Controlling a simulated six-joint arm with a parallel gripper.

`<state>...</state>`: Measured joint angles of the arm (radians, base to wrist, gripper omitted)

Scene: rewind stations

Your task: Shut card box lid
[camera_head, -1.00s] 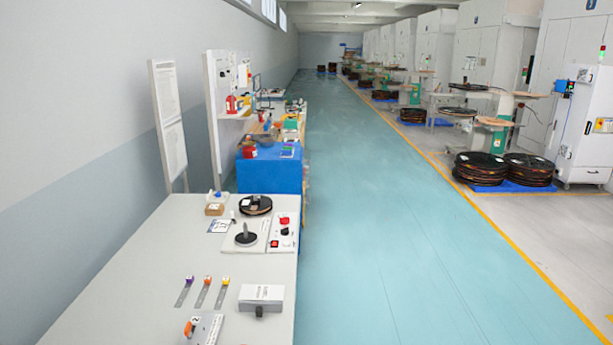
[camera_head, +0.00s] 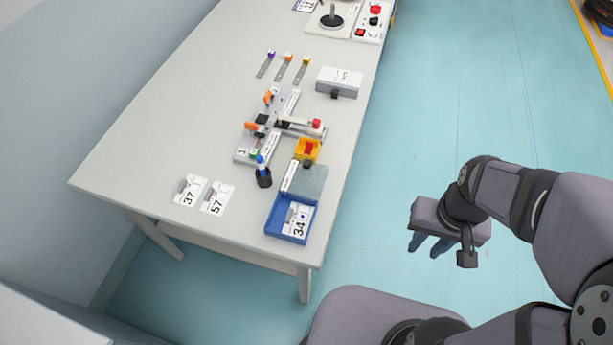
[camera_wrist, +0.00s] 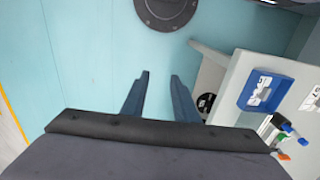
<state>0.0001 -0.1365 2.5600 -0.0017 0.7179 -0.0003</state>
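The blue card box (camera_head: 272,222) stands at the near right corner of the table, with a card marked 34 (camera_head: 298,220) in it. Its grey lid (camera_head: 309,182) is open, standing away from the box opening at the far side. The box also shows in the wrist view (camera_wrist: 245,93) at the right, with the card inside. My gripper (camera_head: 428,246) is over the floor to the right of the table, apart from the box. Its two fingers are apart and empty in the wrist view (camera_wrist: 160,75).
Cards 37 (camera_head: 188,190) and 57 (camera_head: 217,198) lie left of the box. A black holder with a blue-topped pen (camera_head: 264,177), a yellow bin (camera_head: 306,151) and a splicing fixture (camera_head: 285,125) stand close behind. The table's front left is clear.

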